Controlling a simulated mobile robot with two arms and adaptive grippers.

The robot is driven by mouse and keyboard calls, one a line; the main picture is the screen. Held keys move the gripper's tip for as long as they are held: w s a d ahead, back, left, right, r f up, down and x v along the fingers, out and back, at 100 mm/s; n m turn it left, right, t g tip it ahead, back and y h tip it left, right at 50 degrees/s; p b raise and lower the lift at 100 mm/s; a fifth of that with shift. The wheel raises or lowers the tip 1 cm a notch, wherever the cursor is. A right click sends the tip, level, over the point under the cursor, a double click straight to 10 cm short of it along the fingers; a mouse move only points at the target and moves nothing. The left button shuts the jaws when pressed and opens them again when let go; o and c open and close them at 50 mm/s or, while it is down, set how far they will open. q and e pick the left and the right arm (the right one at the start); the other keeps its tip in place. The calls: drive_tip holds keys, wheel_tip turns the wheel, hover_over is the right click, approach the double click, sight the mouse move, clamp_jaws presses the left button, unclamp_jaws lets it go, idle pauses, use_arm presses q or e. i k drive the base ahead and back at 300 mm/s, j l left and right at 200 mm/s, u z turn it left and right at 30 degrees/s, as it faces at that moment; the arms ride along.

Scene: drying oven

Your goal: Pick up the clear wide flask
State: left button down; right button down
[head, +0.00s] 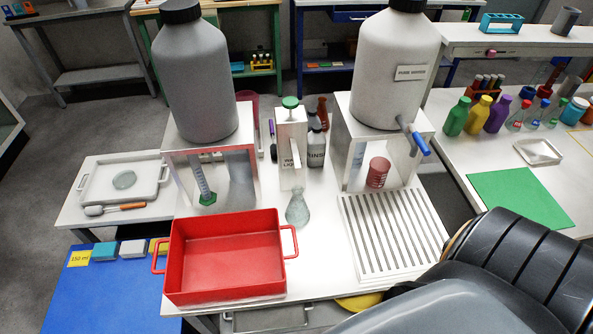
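A clear flask (298,210) with a narrow neck and a wider body stands upright on the white table, just right of the red tray (226,293). It stands in front of the white dispenser (291,145) with a green top. Nothing is holding it. Neither of my grippers can be seen. A dark, bulky part of my own body fills the lower right corner and hides the table there.
A ribbed white drainer (395,235) lies right of the flask. A red cup (377,172) sits under the right one. Several coloured bottles (478,113) stand on the right table.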

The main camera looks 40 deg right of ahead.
sight(298, 212)
drive_tip(key=z, duration=1.15)
drive_tip(key=k+l, duration=0.15)
drive_tip(key=l, duration=0.25)
drive_tip(key=k+l+z, duration=0.1)
drive_tip(key=l, duration=0.3)
drive_tip(key=k+l, duration=0.15)
drive_tip(key=l, duration=0.25)
drive_tip(key=k+l+z, duration=0.1)
drive_tip(key=l, duration=0.3)
drive_tip(key=k+l, duration=0.15)
drive_tip(key=l, duration=0.25)
drive_tip(key=z, duration=0.05)
